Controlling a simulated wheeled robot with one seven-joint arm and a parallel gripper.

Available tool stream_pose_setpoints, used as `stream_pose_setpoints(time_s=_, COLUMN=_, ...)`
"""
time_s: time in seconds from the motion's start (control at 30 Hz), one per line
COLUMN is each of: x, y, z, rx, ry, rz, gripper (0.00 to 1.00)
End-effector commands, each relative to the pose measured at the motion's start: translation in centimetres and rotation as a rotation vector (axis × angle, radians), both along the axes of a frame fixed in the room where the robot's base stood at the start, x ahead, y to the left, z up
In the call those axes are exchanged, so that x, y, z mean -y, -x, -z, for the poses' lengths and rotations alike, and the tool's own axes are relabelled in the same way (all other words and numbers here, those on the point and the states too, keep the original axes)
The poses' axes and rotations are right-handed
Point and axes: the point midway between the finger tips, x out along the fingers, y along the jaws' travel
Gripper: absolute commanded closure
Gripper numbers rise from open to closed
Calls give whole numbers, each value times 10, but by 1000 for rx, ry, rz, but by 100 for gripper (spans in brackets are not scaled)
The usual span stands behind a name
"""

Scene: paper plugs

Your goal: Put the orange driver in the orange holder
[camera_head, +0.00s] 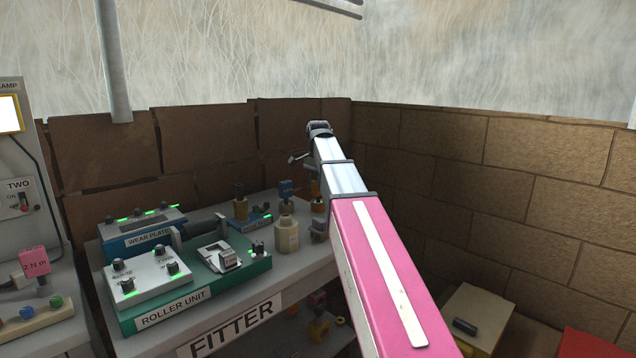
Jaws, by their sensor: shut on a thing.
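My pink and silver arm reaches in from the lower right over the bench. My gripper (312,173) is at its far end, mostly hidden behind the arm link, with only a dark part showing at its left. Just below it is a narrow orange piece, the orange driver (315,188), partly covered by the arm; my gripper appears shut on it. An orange holder (317,207) stands directly under it at the bench's right end. The driver looks upright and in line with the holder. I cannot tell how deep it sits or whether they touch.
A yellow driver (240,203) stands farther left. Brick walls close the corner behind.

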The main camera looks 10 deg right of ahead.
Motion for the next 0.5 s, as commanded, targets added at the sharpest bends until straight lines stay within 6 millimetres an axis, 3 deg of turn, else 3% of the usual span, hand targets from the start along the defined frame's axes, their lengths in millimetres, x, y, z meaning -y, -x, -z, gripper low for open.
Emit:
stream_pose_setpoints(time_s=0.13, x=0, y=0, z=3, rx=0, ry=0, rz=0, gripper=100)
stream_pose_setpoints(time_s=0.17, x=0, y=0, z=3, rx=0, ry=0, rz=0, gripper=67)
stream_pose_setpoints(time_s=0.23, x=0, y=0, z=3, rx=0, ry=0, rz=0, gripper=45)
stream_pose_setpoints(time_s=0.5, x=0, y=0, z=2, rx=0, ry=0, rz=0, gripper=45)
